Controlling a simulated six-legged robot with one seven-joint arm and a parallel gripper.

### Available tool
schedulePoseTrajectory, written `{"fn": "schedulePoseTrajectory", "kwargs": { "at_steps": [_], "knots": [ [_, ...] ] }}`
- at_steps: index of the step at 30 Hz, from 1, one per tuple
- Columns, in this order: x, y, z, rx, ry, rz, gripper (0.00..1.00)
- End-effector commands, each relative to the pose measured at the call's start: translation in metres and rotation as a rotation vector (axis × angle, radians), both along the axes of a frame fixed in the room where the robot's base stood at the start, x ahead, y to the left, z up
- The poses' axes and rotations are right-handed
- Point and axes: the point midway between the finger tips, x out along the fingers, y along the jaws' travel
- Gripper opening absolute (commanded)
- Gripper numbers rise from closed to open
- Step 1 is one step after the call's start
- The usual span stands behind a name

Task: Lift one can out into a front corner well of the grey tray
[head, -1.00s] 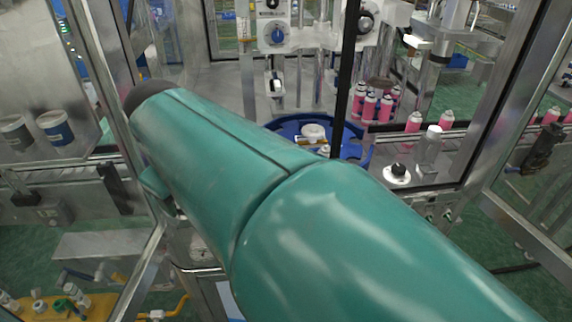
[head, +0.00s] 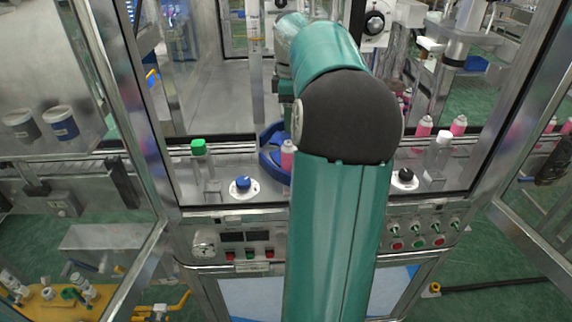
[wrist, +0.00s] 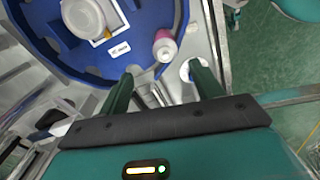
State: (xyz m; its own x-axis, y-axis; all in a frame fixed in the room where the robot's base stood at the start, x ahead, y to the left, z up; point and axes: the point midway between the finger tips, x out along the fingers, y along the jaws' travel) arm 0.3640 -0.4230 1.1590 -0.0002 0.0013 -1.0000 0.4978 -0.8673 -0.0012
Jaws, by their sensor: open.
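One pink can (wrist: 164,47) with a pale top stands at the edge of the blue round dial (wrist: 112,65) in the wrist view. In the head view this can (head: 287,157) and part of the blue dial (head: 268,160) show just left of my arm. My gripper (wrist: 160,71) is open and empty, its two green fingers apart, with the can showing just beyond the gap between the tips. Whether the fingers are level with the can is unclear. In the head view my gripper is not clearly visible. I cannot make out the grey tray in either view.
More pink cans (head: 424,126) stand at right behind the machine's frame. Metal frame posts (head: 150,120) stand either side.

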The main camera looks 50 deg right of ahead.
Motion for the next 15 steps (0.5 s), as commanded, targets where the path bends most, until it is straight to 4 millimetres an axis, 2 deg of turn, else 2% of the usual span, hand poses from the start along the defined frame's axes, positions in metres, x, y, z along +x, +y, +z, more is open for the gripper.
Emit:
{"fn": "schedulePoseTrajectory", "kwargs": {
  "at_steps": [9, 15],
  "knots": [
    [0.001, 0.002, -0.059, 0.003, 0.002, 0.005, 0.66],
    [0.001, 0.002, -0.079, 0.000, 0.000, 0.003, 0.66]
  ]
}}
